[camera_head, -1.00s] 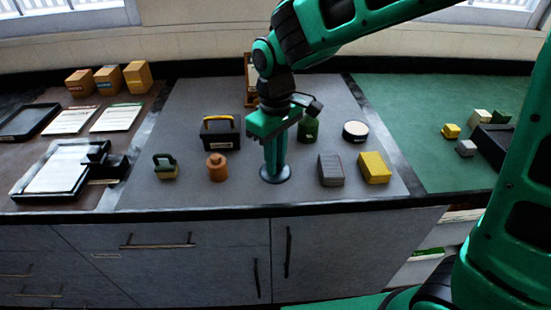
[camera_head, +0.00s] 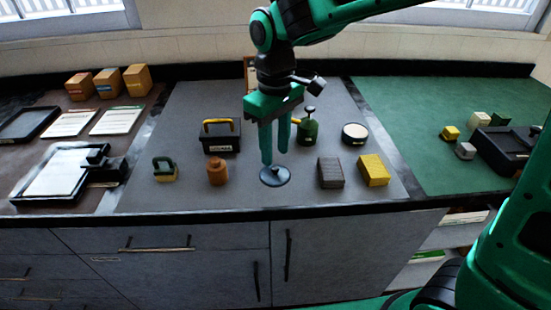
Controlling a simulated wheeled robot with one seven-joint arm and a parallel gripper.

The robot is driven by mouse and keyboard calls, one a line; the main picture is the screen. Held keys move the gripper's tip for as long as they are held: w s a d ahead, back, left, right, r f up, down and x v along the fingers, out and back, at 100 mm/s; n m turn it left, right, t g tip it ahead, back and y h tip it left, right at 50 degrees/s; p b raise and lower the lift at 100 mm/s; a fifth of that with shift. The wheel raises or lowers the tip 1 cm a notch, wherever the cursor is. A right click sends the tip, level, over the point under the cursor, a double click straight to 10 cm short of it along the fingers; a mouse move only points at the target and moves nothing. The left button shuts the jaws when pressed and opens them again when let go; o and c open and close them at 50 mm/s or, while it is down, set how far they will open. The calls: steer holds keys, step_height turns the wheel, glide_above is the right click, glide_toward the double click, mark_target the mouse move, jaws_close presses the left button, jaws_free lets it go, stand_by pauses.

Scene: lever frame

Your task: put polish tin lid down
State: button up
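The polish tin lid (camera_head: 275,177) is a dark round disc that appears to lie flat on the grey mat near the counter's front edge. My gripper (camera_head: 276,158) is just above it, with its two green fingers apart and nothing seen between them. The left fingertip overlaps the lid's back edge in the picture, so I cannot tell whether it touches. A round dark tin with a pale top (camera_head: 355,132), which looks like the open polish tin, stands at the right back of the mat.
An orange-brown jar (camera_head: 217,172) stands left of the lid, and a grey block (camera_head: 331,172) and yellow block (camera_head: 374,168) stand right. A black caddy with a yellow handle (camera_head: 221,137) is at back left.

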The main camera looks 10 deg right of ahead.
mark_target(275, 168)
step_height(275, 168, up, 7)
stand_by(0.3)
steer(key=s+d+f+m, duration=0.1)
steer(key=s+d+m, duration=0.15)
steer(key=d, duration=0.75)
steer(key=s+d+f+m, duration=0.1)
steer(key=d+m, duration=0.3)
steer(key=d, duration=0.6)
steer(key=s+d+f+m, duration=0.3)
steer(key=s+d+m, duration=0.1)
steer(key=s+d, duration=0.3)
steer(key=s+d+f+m, duration=0.4)
steer(key=s+d, duration=0.4)
steer(key=s, duration=0.2)
steer(key=shift+s+d, duration=0.25)
steer(key=shift+m, duration=0.25)
